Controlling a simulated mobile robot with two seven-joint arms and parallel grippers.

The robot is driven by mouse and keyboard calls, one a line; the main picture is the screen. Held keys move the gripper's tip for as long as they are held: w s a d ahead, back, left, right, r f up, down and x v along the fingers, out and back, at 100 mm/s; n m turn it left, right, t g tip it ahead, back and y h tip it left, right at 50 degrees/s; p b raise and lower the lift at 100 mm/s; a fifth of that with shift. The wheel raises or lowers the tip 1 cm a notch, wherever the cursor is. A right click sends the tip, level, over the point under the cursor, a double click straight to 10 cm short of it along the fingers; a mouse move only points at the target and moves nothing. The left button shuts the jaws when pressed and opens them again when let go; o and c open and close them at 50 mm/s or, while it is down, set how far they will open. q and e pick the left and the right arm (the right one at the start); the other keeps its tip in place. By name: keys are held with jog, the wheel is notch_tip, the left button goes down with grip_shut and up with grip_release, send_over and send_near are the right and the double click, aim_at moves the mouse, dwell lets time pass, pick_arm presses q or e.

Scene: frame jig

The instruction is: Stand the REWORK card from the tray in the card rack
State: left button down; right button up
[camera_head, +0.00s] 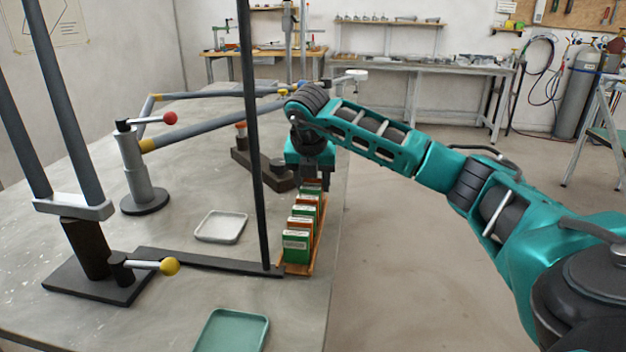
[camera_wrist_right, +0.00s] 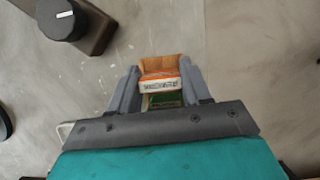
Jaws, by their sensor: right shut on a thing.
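The card rack (camera_head: 318,240) is a long orange-brown holder near the table's right edge, with several green and orange cards (camera_head: 297,246) standing in it. My right gripper (camera_head: 312,180) points down at the rack's far end. In the right wrist view its fingers (camera_wrist_right: 160,88) are shut on an orange card with a white label strip (camera_wrist_right: 160,84); the lettering is too small to read surely. A green edge (camera_wrist_right: 163,101) shows beside it. I cannot tell whether the held card rests in a slot. My left gripper is not in view.
A white tray (camera_head: 221,227) and a green tray (camera_head: 231,332) look empty. A dark upright post (camera_head: 255,140) and bar (camera_head: 205,262) stand left of the rack. Clamps with a red knob (camera_head: 170,118) and yellow knob (camera_head: 169,266) stand further left.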

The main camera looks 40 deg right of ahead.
jog(key=o, duration=1.1)
jog(key=shift+r, duration=0.15)
jog(key=p+v, duration=0.2)
jog(key=v, duration=1)
jog(key=shift+a+r, duration=0.1)
jog(key=shift+r, duration=0.25)
jog(key=shift+s, duration=0.15)
